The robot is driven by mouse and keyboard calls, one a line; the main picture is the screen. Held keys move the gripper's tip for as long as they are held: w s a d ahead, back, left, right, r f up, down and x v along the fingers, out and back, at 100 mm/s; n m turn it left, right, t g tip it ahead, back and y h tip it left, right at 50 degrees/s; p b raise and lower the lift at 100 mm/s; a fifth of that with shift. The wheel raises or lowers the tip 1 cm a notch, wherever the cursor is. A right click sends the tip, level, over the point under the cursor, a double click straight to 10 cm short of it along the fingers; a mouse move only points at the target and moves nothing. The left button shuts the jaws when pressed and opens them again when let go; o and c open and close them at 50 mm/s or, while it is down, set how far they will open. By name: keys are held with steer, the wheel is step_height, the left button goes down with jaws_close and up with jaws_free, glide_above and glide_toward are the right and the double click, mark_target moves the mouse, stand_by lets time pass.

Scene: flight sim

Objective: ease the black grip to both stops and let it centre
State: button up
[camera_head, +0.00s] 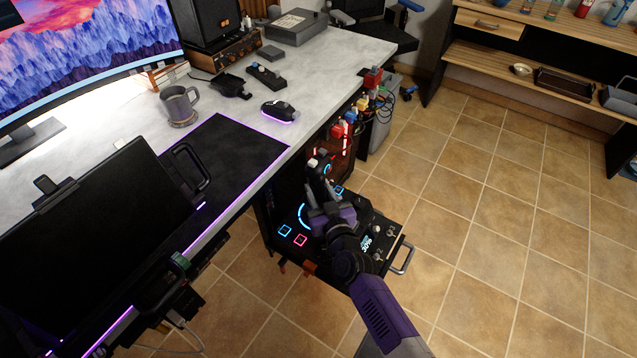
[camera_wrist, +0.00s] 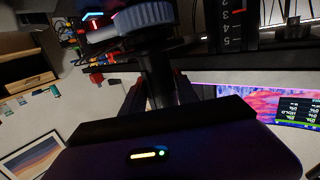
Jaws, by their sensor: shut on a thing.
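The black grip (camera_head: 317,181) stands up from a black control panel (camera_head: 372,212) with lit blue and pink markings, beside the desk. In the wrist view the dark post of the grip (camera_wrist: 158,75) runs between my fingers, below a grey ridged ring (camera_wrist: 130,20). My gripper (camera_head: 322,203) comes from the lower right and is shut on the grip; it also shows in the wrist view (camera_wrist: 160,92). My own wrist and arm hide part of the panel and the grip's base. I cannot tell how far the grip is tilted.
The desk (camera_head: 235,100) lies left of the panel, with a mug (camera_head: 179,103), a mouse (camera_head: 279,110) and a black handle (camera_head: 190,165). Red, blue and yellow levers (camera_head: 350,118) stand behind the panel. A metal handle (camera_head: 403,258) juts from its front. Tiled floor to the right is clear.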

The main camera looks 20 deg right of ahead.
steer(key=shift+w+r+p, duration=0.1)
steer(key=shift+r+p, duration=0.05)
steer(key=shift+p, duration=0.3)
jaws_close()
steer(key=w+a+n+g+p, duration=0.1)
steer(key=p, duration=0.5)
steer(key=shift+w+a, duration=0.1)
steer(key=shift+w, duration=0.1)
jaws_free()
steer(key=shift+f+p, duration=0.2)
steer(key=shift+p, duration=0.1)
